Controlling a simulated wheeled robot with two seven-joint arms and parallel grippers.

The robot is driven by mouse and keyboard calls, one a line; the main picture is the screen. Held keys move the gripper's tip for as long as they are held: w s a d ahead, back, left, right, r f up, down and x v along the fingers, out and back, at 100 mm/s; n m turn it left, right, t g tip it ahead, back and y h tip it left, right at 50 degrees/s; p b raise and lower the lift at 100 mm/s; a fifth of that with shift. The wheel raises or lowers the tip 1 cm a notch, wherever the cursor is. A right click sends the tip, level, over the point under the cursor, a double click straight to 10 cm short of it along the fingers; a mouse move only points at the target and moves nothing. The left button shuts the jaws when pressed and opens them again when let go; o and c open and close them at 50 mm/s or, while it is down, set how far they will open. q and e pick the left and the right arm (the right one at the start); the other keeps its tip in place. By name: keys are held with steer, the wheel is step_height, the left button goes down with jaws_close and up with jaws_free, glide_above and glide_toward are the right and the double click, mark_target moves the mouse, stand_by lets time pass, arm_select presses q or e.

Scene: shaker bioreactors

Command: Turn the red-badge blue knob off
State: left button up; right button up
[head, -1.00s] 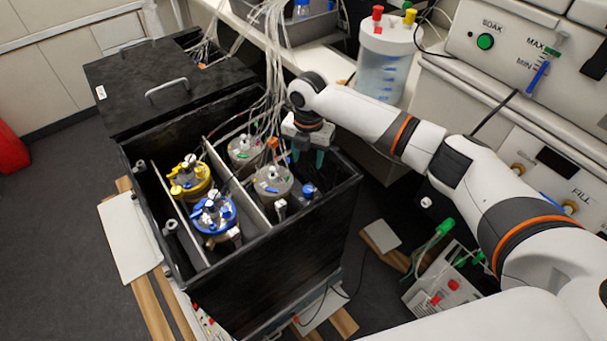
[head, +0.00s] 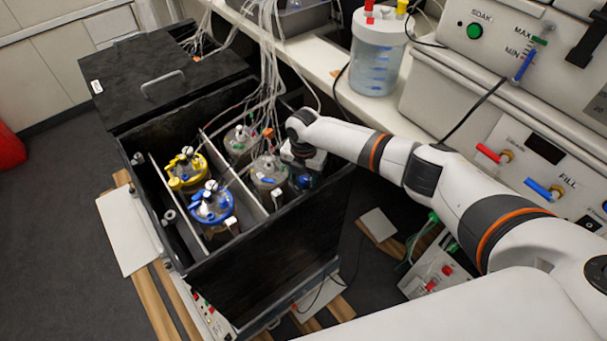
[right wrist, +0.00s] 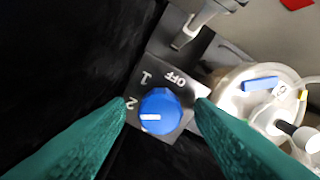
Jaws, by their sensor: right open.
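The blue knob (right wrist: 160,114) sits on a dark plate marked OFF, 1 and 2 in the right wrist view. Its white line is on the side by the 2, away from OFF. In the head view the blue knob (head: 304,182) shows inside the black box, just below my right gripper (head: 303,168). In the right wrist view my right gripper (right wrist: 162,104) is open, with its green fingers on either side of the knob. I cannot tell whether they touch it. A red patch (right wrist: 296,4) shows at the top right corner. My left gripper is not in view.
The open black box (head: 262,268) holds several vessels, including a yellow-topped one (head: 187,170) and a blue-topped one (head: 212,204). A metal-topped vessel (right wrist: 265,95) stands close right of the knob. Tubes (head: 268,75) hang over the box's back. The box walls surround the hand.

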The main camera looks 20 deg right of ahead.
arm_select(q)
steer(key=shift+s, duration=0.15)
arm_select(e)
steer(key=shift+c, duration=0.3)
steer(key=c, duration=0.9)
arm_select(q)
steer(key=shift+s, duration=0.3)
